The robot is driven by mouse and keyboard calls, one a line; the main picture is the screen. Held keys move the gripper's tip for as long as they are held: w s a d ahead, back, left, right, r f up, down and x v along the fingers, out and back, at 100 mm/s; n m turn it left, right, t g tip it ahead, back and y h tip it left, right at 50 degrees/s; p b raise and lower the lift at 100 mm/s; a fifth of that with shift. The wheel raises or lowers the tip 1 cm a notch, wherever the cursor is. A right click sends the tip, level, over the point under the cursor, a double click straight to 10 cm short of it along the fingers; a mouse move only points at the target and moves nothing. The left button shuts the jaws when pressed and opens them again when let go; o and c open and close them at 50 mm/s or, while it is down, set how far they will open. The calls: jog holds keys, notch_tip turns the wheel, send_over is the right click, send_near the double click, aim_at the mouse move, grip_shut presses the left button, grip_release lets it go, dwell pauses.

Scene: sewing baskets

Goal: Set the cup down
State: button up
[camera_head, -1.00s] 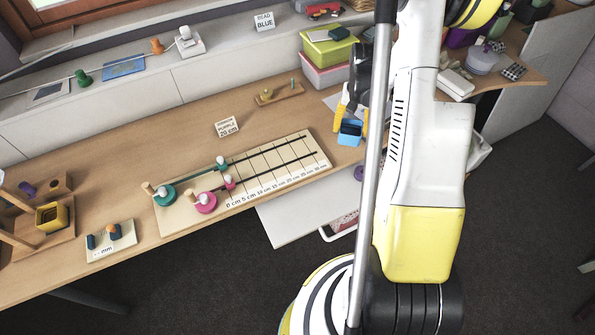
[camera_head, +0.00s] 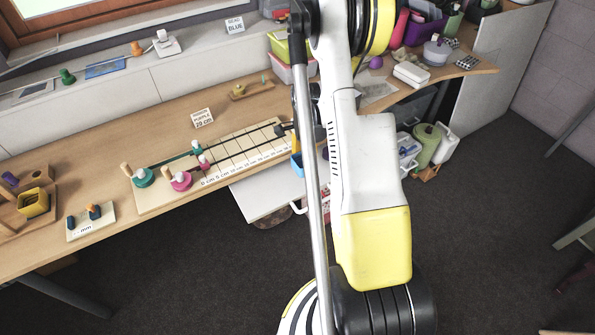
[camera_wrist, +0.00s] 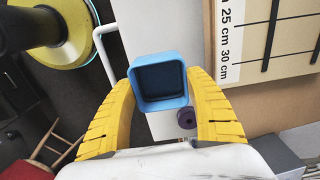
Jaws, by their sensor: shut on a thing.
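The small blue square cup (camera_wrist: 163,104) is upright in the wrist view, with its dark open top facing the camera. My gripper (camera_wrist: 160,88) is shut on it, with one yellow finger on each side. In the head view the cup (camera_head: 297,166) is partly hidden behind my arm, near the table's front edge, and my gripper is mostly hidden there. I cannot tell whether the cup touches anything below it. A white pull-out panel (camera_head: 262,198) sticks out from under the table near the cup.
A purple spool-like thing (camera_wrist: 187,118) is close to the right finger. The measuring board (camera_head: 155,203) lies on the wooden table (camera_head: 110,150), left of my arm. Green and pink boxes (camera_head: 283,72) stand behind. A white sign card (camera_head: 202,118) stands on the table.

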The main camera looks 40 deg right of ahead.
aim_at(304, 163)
jog(key=shift+w+a+f, duration=0.35)
jog(key=shift+w+f, duration=0.2)
jog(key=shift+w, duration=0.2)
jog(key=shift+f+b, duration=1.1)
jog(key=shift+f, duration=0.85)
jog(key=shift+f, duration=0.15)
jog(key=o, duration=0.7)
jog(key=shift+o, duration=0.2)
